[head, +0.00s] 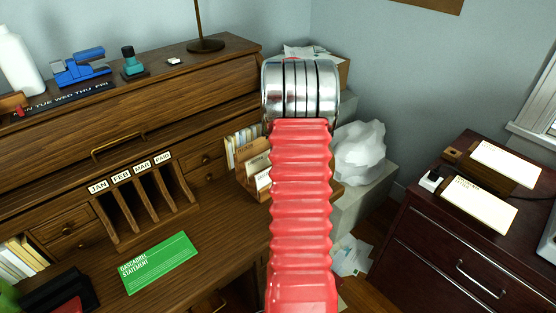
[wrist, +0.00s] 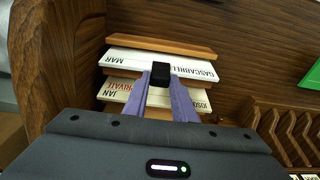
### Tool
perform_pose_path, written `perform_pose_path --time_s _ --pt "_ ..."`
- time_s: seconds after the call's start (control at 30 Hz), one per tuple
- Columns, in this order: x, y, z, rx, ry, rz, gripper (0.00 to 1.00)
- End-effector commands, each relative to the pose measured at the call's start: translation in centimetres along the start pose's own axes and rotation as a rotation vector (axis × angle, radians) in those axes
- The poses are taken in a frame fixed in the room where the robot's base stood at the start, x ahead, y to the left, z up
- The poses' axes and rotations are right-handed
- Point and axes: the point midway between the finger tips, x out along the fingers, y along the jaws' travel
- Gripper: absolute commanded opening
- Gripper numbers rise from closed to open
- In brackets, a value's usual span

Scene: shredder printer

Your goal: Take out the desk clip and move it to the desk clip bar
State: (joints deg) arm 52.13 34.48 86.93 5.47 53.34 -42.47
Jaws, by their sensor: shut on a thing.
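My gripper (wrist: 163,98) shows in the wrist view as two lavender fingers close together. They are shut on a small black block (wrist: 160,74) at their tips, which looks like the desk clip. The block is in front of a white card marked MAR (wrist: 118,62) in a wooden card holder (wrist: 160,44); I cannot tell whether they touch. In the head view the holder (head: 246,182) stands on the desk's right side, partly behind my red arm, and my gripper is hidden. I cannot make out a desk clip bar for certain.
A wooden slot rack (head: 145,205) labelled JAN to MAR and one more stands on the wooden desk. A green statement card (head: 158,262) lies in front of it. A dark red cabinet (head: 455,245) with cards on top stands at right. A white bag (head: 360,152) is behind the desk.

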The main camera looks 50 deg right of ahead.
Motion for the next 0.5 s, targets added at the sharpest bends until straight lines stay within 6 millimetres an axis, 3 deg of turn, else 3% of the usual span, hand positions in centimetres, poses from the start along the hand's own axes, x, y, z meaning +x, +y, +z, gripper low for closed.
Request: perform_pose_path --time_s 0.27,0.5 --pt "-1.3 0.0 -0.2 -0.001 0.001 0.001 0.03" --pt "-5.1 0.0 -0.7 -0.001 0.003 0.002 0.03"
